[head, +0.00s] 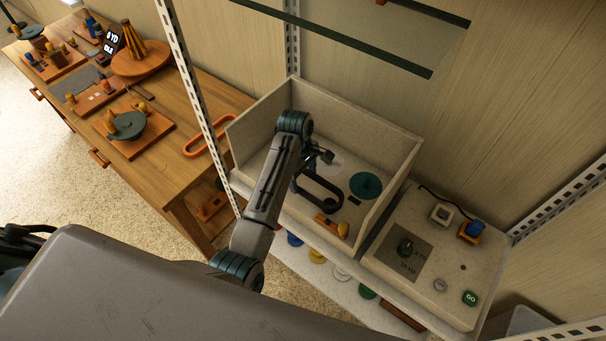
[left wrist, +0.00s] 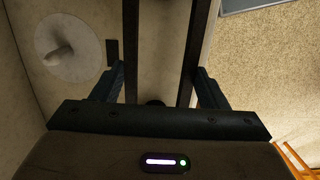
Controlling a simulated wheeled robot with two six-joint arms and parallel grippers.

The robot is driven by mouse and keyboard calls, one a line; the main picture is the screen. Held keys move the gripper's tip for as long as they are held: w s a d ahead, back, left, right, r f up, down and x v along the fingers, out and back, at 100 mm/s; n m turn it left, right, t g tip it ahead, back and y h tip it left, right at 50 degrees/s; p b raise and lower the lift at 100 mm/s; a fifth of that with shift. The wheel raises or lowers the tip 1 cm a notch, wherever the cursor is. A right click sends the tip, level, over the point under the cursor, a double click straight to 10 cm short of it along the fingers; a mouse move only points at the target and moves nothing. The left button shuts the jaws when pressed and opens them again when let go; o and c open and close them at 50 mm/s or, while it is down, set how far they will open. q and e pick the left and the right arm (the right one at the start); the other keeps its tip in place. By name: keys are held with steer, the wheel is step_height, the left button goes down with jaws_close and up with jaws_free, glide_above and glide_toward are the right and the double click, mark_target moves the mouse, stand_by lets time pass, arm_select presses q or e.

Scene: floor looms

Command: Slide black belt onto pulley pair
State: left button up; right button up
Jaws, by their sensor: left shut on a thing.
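The black belt (head: 320,192) is a stiff-looking long loop inside the open grey box on the shelf. My left gripper (head: 318,157) is shut on one end of it; in the left wrist view the belt's two dark runs (left wrist: 131,45) pass up between the fingers (left wrist: 160,88). A green pulley disc (head: 366,186) lies in the box, right of the belt and apart from it in the picture. A pale disc with a peg (left wrist: 68,48) is beside the belt in the left wrist view. I cannot tell the belt's height. My right gripper is out of view.
The box's front wall (head: 290,218) and right wall (head: 388,207) bound the space. An orange block with a yellow knob (head: 332,226) sits near the front. A control panel (head: 425,262) stands to the right. An orange loop (head: 207,136) lies on the wooden table (head: 190,95).

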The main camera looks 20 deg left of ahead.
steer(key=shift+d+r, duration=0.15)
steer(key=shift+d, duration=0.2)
arm_select(q)
steer(key=shift+f+b, duration=0.45)
steer(key=shift+f, duration=1)
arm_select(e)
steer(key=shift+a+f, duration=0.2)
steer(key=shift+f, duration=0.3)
arm_select(q)
steer(key=shift+f, duration=0.1)
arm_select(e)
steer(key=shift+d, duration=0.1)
arm_select(q)
steer(key=shift+f, duration=0.75)
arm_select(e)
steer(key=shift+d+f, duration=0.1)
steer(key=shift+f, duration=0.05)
